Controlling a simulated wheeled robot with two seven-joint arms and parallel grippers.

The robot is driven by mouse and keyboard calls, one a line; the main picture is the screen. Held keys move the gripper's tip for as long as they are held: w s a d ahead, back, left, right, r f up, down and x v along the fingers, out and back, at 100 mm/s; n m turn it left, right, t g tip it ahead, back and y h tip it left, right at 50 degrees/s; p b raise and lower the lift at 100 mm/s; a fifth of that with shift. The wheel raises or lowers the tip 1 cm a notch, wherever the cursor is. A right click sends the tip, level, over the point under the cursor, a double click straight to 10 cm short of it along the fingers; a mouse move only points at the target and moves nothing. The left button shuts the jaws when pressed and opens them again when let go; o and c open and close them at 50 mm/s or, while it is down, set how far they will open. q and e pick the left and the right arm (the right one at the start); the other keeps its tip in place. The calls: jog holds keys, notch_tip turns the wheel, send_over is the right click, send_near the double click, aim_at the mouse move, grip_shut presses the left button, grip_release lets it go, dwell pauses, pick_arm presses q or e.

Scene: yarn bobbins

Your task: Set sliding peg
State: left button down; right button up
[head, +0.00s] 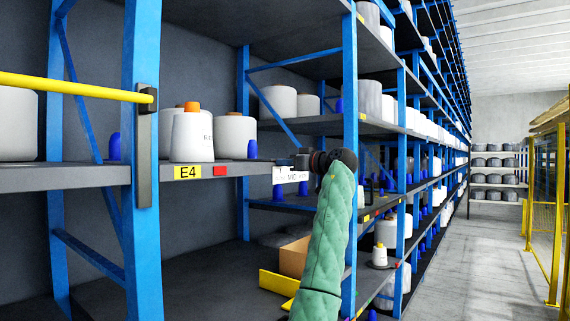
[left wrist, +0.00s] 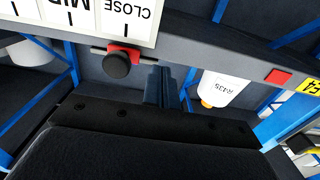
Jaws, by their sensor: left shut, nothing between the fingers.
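The sliding peg, a round black knob (left wrist: 117,65) on a red slider, sits on the shelf's front edge in the left wrist view. The white scale plate (left wrist: 85,17) beside it reads MID and CLOSE upside down, and the slider is near the CLOSE mark. My left gripper (left wrist: 163,85) is shut and empty, to the right of the knob with a small gap in the picture. In the head view my left gripper (head: 286,161) is at the shelf edge just above the plate (head: 291,175); I cannot make out the knob there. My right gripper is out of view.
The shelf front (head: 90,177) carries an E4 label (head: 187,172) and a red tag (head: 220,170). A white cone bobbin (head: 192,138) with an orange top stands above it. A blue upright (head: 351,90) is close to my left wrist. A yellow bar (head: 75,87) crosses at left.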

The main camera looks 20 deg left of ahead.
pick_arm(q)
jog(key=shift+w+d+p, duration=0.25)
jog(key=shift+w+p, duration=0.1)
jog(key=shift+w, duration=0.25)
jog(key=shift+w+d+p, duration=0.2)
jog(key=shift+w+p, duration=0.15)
jog(key=shift+w, duration=0.2)
